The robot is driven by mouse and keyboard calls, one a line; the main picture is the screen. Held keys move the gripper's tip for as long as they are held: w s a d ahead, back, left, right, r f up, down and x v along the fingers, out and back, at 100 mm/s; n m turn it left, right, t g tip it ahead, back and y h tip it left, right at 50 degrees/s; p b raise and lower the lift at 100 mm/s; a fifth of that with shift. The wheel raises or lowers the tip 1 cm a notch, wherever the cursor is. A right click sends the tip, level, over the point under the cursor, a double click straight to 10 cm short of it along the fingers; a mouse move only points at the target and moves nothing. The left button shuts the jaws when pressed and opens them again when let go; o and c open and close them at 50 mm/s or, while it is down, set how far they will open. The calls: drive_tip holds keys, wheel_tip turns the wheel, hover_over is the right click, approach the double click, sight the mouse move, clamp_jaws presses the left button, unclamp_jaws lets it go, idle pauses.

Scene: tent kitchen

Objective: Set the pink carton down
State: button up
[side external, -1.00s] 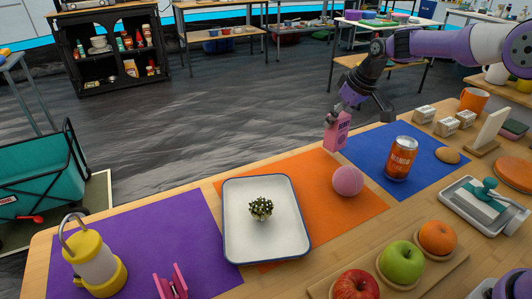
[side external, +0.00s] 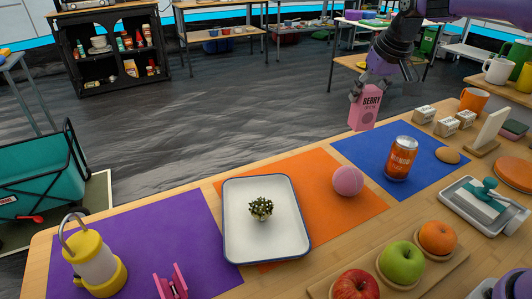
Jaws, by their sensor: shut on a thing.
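The pink carton (side external: 365,108), marked "BERRY", hangs upright in my gripper (side external: 371,88) at the upper right. My gripper is shut on the carton's top. The carton is in the air over the far edge of the table, by the back of the blue mat (side external: 376,140). A gap seems to show between its base and the mat, though the exact height is hard to judge.
An orange can (side external: 401,158) and a brown roundish item (side external: 447,155) stand on the blue mat. A pink ball (side external: 348,181) sits on the orange mat (side external: 325,222). A white tray (side external: 235,240) holds a small plant (side external: 261,208). White boxes (side external: 424,114) lie to the right.

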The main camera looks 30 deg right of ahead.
drive_tip(key=shift+m+h, duration=0.3)
drive_tip(key=shift+m, duration=0.5)
drive_tip(key=shift+s+d+f, duration=0.1)
drive_tip(key=shift+d+f, duration=1.75)
drive_tip(key=shift+d, duration=0.85)
drive_tip(key=shift+s+d+f, duration=0.15)
drive_tip(key=shift+d+f, duration=1.65)
drive_tip(key=shift+d, duration=0.95)
drive_tip(key=shift+s+d+f, duration=0.1)
drive_tip(key=shift+d+f, duration=1.75)
drive_tip(key=shift+d, duration=0.85)
drive_tip(key=o, duration=0.8)
drive_tip(key=shift+f, duration=0.1)
